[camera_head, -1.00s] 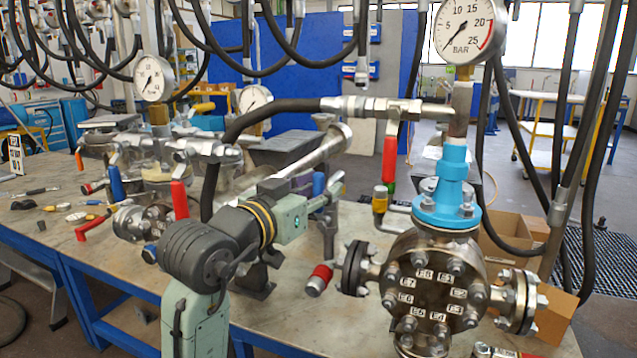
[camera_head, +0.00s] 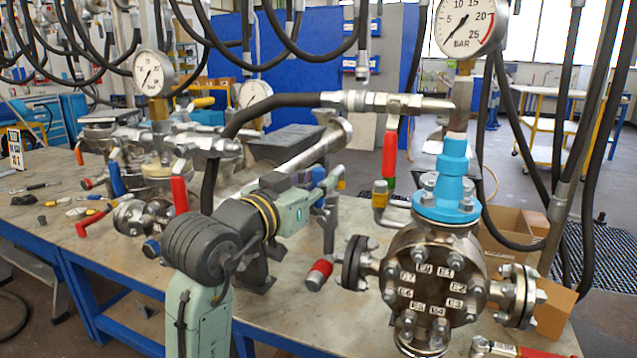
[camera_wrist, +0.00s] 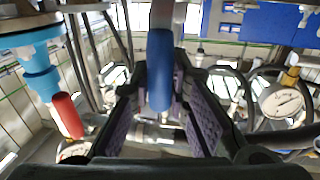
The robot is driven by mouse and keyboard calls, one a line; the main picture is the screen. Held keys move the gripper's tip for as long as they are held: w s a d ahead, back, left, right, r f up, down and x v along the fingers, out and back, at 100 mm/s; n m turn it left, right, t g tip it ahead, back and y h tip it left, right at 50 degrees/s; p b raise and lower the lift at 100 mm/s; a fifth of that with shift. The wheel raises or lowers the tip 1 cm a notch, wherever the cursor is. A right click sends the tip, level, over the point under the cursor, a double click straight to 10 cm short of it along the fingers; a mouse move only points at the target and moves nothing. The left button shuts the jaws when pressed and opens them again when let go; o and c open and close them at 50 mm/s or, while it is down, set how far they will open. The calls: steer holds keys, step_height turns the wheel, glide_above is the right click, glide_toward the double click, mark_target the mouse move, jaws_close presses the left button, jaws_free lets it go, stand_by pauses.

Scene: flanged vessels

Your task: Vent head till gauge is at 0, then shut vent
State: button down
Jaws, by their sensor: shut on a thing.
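The blue vent handle (camera_wrist: 160,70) stands between the purple-padded fingers of my gripper (camera_wrist: 162,95) in the wrist view, and my gripper is shut on it. In the head view my gripper (camera_head: 326,187) is beside the vessel's left side, with a bit of blue (camera_head: 318,176) at its fingers. The vessel head (camera_head: 432,280) is a round, bolted steel body with a blue flanged neck (camera_head: 453,175). Its BAR gauge (camera_head: 468,18) stands above, the needle pointing lower left near 0. How far the vent is turned is not clear.
A red lever (camera_head: 390,150) hangs from the hose valve left of the neck. A red-capped fitting (camera_head: 319,274) sticks out at the vessel's left. A second vessel with its own gauge (camera_head: 153,73) stands at left on the workbench (camera_head: 285,325). Dark hoses hang overhead.

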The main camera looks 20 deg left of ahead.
steer(key=shift+a, duration=0.1)
stand_by(0.6)
steer(key=a+f+n+t+y+p, duration=0.2)
steer(key=a+f+n+p, duration=0.4)
steer(key=n, duration=1.4)
steer(key=shift+a+f+t+y, duration=0.3)
steer(key=shift+a+f+y, duration=0.3)
steer(key=shift+a+f, duration=0.2)
steer(key=shift+w+f, duration=0.1)
steer(key=c, duration=1.5)
jaws_free()
steer(key=s, duration=0.4)
steer(key=s+f, duration=0.1)
steer(key=s, duration=0.3)
steer(key=s+f, duration=0.1)
steer(key=s, duration=0.2)
steer(key=shift+s+a+f, duration=0.1)
steer(key=shift+s+f, duration=0.05)
steer(key=shift+s, duration=0.25)
